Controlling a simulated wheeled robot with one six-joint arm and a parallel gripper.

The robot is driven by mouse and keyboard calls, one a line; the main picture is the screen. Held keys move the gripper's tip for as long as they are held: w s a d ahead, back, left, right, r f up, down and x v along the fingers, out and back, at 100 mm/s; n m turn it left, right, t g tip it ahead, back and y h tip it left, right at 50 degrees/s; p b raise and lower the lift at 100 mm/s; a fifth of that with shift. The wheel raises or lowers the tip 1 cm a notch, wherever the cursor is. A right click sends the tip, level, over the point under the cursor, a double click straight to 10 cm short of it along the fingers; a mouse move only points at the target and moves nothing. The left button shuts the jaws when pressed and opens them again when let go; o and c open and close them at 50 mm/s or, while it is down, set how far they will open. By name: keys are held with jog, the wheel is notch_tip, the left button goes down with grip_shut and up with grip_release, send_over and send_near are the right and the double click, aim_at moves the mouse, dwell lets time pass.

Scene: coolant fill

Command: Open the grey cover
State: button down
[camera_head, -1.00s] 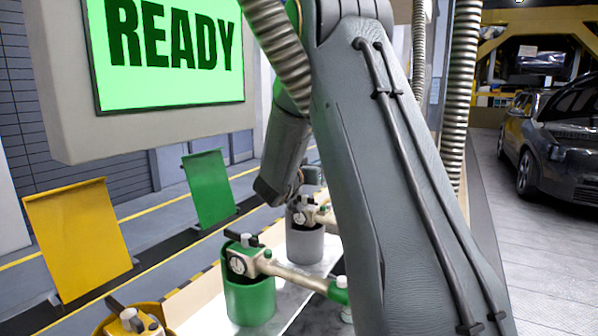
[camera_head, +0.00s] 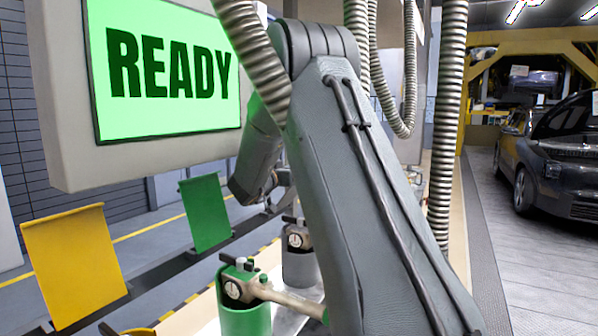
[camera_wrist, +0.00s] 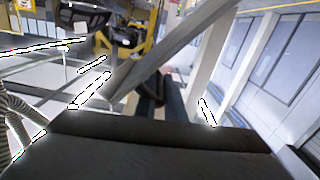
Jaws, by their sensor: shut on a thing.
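The grey cover (camera_wrist: 160,150) fills the bottom of the wrist view as a broad dark grey panel with a rounded lip along its top edge. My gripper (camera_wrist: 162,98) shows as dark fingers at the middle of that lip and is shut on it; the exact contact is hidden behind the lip. In the head view my arm blocks the gripper and the grey cover, so how far the cover is raised cannot be told there.
A yellow cover (camera_head: 75,268) and a green cover (camera_head: 206,213) stand raised on the left. A green canister (camera_head: 245,316) and a grey canister (camera_head: 300,268) with nozzles stand below. A READY screen (camera_head: 168,68) and hanging hoses (camera_head: 452,130) are close to my arm.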

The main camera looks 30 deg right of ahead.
jog(key=c, duration=1.8)
grip_release()
jog(key=shift+c, duration=0.2)
jog(key=shift+a, duration=0.1)
jog(key=b+v, duration=0.2)
jog(key=v, duration=0.5)
jog(key=shift+s+a+b, duration=0.2)
jog(key=shift+a+b, duration=0.05)
jog(key=shift+b, duration=0.15)
jog(key=p+v, duration=0.3)
jog(key=v, duration=0.6)
